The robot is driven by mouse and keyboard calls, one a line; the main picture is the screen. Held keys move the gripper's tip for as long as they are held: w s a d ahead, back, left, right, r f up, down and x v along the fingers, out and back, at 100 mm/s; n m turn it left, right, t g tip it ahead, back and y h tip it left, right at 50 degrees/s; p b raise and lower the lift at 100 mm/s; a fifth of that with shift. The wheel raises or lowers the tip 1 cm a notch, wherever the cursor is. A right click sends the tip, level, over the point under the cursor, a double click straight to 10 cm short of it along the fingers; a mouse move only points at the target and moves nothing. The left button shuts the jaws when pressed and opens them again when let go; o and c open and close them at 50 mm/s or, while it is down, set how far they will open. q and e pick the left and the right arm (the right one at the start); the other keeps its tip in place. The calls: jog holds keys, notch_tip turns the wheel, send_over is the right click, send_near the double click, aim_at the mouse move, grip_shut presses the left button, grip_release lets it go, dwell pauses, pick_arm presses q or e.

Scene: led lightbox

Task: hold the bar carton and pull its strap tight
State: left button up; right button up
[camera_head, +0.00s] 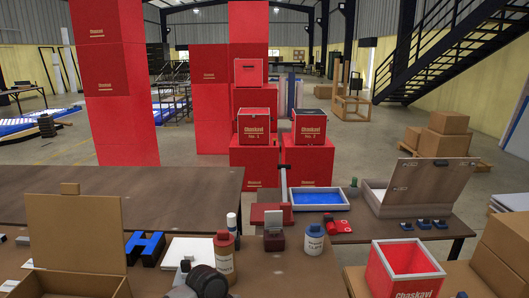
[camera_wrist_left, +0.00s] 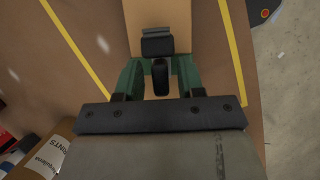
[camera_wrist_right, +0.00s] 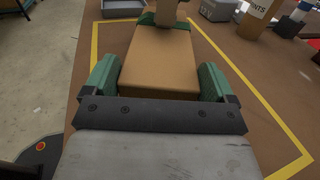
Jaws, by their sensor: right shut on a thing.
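The bar carton (camera_wrist_right: 160,65) is a plain tan box in the right wrist view. My right gripper (camera_wrist_right: 160,82) has its green fingers against both sides of it and is shut on it. In the left wrist view the carton's tan face (camera_wrist_left: 160,16) shows beyond my left gripper (camera_wrist_left: 158,80). The left fingers stand apart, with a black buckle-like piece (camera_wrist_left: 157,46) and a dark rounded tab between them; no grip on these is visible. A green piece (camera_wrist_right: 147,18) lies at the carton's far end, partly hidden.
Yellow tape (camera_wrist_right: 240,75) marks an area of the brown table around the carton. In the head view, an open cardboard box (camera_head: 75,225) and a red Chaskavi box (camera_head: 405,270) stand in front.

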pick_arm(q)
jog(key=c, duration=0.5)
jog(key=o, duration=0.6)
jog(key=shift+o, duration=0.2)
jog(key=v, duration=0.6)
jog(key=shift+x, duration=3.05)
jog(key=shift+c, duration=0.4)
